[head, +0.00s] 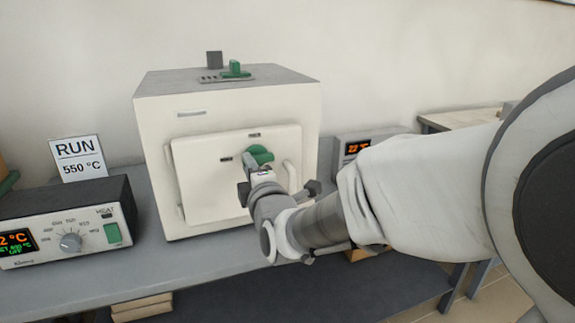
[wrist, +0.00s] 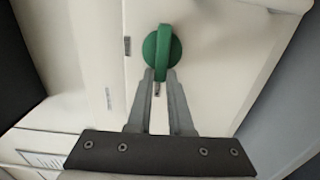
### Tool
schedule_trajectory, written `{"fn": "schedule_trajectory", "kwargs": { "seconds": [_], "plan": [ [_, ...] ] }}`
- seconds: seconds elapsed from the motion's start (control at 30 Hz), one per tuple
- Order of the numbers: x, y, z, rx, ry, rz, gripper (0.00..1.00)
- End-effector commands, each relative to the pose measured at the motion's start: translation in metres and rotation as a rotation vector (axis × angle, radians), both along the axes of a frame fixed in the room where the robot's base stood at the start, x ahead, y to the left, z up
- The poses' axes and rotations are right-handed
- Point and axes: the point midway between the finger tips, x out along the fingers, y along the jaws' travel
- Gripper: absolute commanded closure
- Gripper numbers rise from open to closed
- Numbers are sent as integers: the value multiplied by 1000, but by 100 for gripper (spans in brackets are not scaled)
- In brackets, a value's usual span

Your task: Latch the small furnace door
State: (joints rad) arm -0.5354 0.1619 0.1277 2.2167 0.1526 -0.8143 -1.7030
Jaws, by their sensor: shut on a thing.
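The small furnace (head: 227,105) is a cream box with a grey top on the bench. Its door (head: 205,175) lies against the front of the furnace; I cannot tell whether it is latched. A green latch knob (head: 259,154) sits on the door's right part, with a label above and another to its left. In the wrist view the green knob (wrist: 162,50) is round with a raised bar across it. My gripper (wrist: 161,78) is shut on the lower end of that bar, one finger on each side. In the head view my gripper partly hides the knob.
A controller box (head: 70,225) with a dial and green switch stands left of the furnace. A "RUN 550 °C" card (head: 80,158) stands behind it. Another display unit (head: 357,146) is right of the furnace, partly behind my arm. The bench (head: 215,262) in front is clear.

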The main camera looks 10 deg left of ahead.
Motion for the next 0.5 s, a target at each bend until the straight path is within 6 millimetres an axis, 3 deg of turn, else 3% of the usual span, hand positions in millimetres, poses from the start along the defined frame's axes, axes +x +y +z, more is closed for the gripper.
{"fn": "schedule_trajectory", "kwargs": {
  "seconds": [0.43,0.47,0.5],
  "plan": [
    [1,-1,0,-9,-5,-3,100],
    [1,-1,0,-9,-5,-3,78],
    [1,-1,0,-9,-5,-3,71]
  ]
}}
